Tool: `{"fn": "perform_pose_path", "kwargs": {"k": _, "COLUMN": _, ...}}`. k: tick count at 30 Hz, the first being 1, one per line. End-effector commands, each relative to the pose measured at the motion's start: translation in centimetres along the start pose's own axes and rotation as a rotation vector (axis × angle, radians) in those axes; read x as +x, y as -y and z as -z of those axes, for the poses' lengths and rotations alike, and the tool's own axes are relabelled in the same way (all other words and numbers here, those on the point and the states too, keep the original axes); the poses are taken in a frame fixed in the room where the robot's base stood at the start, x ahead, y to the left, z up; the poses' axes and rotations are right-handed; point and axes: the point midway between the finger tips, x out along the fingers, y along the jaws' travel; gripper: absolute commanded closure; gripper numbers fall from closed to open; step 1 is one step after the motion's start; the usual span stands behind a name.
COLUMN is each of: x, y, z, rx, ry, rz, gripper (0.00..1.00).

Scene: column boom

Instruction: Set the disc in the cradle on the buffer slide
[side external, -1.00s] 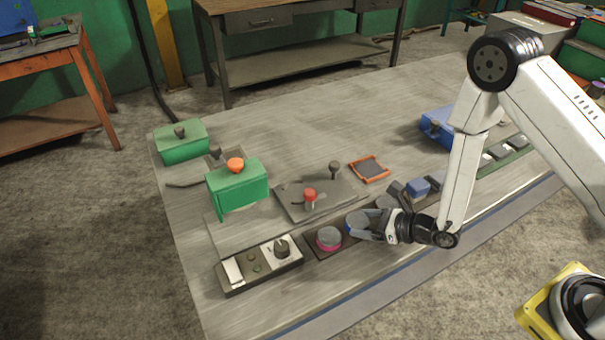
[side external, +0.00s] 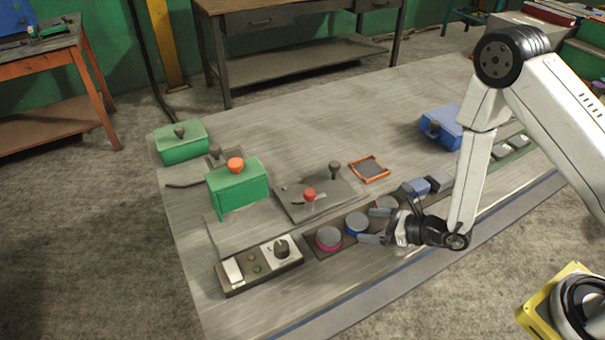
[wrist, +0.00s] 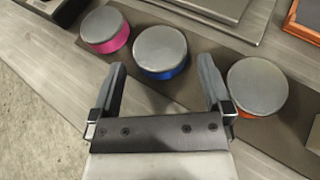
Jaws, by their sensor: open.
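Three grey-topped discs stand in a row on a dark strip (side external: 322,254). The pink-sided disc (side external: 328,238) is at the left, the blue-sided disc (side external: 357,223) in the middle, and the orange-sided disc (wrist: 257,86) at the right in the wrist view. My gripper (wrist: 161,68) is open and empty. The blue disc (wrist: 160,51) lies just beyond the gap between its fingertips, and the right finger is close to the orange disc. In the side view my gripper (side external: 388,220) partly covers the orange disc. I cannot tell which fixture is the buffer slide's cradle.
Behind the discs are a grey plate (side external: 335,200) with a red knob (side external: 309,194) and an orange-framed pad (side external: 369,169). A control box (side external: 258,264) stands left of the discs, a green box (side external: 238,186) behind it. Blue blocks (side external: 416,187) are to the right. The table's rear middle is clear.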

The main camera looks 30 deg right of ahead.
Motion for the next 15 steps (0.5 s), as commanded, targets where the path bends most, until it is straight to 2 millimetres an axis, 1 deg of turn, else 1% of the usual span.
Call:
{"fn": "perform_pose_path", "kwargs": {"k": 3, "x": -1.6, "y": 0.2, "z": -0.1, "rx": 0.001, "ry": 0.000, "rz": 0.003, "gripper": 0.00}}
{"fn": "perform_pose_path", "kwargs": {"k": 9, "x": -4.0, "y": 0.3, "z": -0.1, "rx": 0.001, "ry": 0.000, "rz": 0.003, "gripper": 0.00}}
{"fn": "perform_pose_path", "kwargs": {"k": 15, "x": -5.4, "y": 0.3, "z": -0.2, "rx": 0.000, "ry": 0.000, "rz": 0.002, "gripper": 0.00}}
